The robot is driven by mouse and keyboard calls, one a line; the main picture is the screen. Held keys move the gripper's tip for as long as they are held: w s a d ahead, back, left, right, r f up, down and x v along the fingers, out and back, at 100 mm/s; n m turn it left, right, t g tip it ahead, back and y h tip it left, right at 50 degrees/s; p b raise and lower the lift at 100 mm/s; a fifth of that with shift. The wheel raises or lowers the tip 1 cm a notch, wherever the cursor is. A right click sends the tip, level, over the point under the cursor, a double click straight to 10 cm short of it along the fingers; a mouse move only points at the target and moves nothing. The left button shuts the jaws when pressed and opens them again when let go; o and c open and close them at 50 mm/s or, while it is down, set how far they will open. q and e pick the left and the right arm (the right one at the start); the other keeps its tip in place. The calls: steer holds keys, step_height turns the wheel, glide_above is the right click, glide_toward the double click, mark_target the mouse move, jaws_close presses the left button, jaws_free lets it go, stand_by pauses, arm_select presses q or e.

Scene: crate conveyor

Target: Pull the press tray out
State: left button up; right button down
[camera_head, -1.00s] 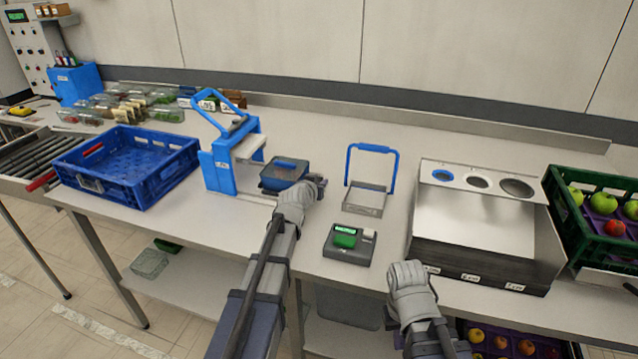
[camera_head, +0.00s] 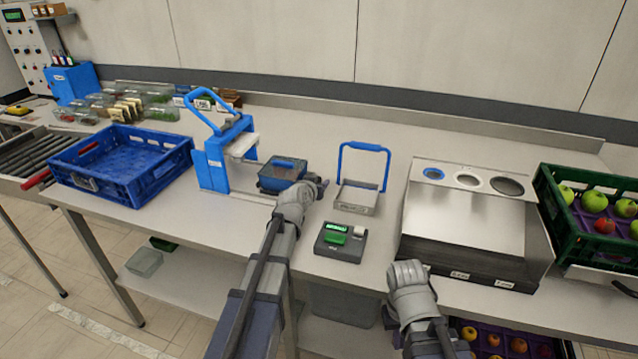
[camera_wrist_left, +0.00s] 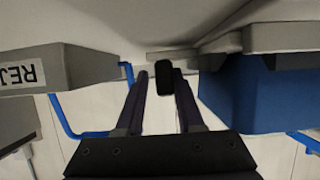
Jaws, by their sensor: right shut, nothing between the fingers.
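The blue press (camera_head: 217,165), with its raised loop handle, stands on the table left of centre. My left gripper (camera_head: 319,187) is just right of the container. In the left wrist view, its fingers (camera_wrist_left: 161,85) close around a small dark knob (camera_wrist_left: 165,78), seemingly the tray's handle. The blue side (camera_wrist_left: 255,95) shows to the right. My right gripper (camera_head: 406,272) is shut and empty near the table's front edge.
A blue crate (camera_head: 160,184) lies left of the press. Further right are a steel chute (camera_head: 465,220) and a green fruit crate (camera_head: 560,227).

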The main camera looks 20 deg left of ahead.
arm_select(q)
steer(key=shift+s+r, duration=0.1)
steer(key=shift+s, duration=0.05)
steer(key=p+v, duration=0.3)
steer(key=v, duration=0.4)
steer(key=shift+s+r, duration=0.1)
steer(key=shift+s, duration=0.25)
steer(key=shift+w, duration=0.1)
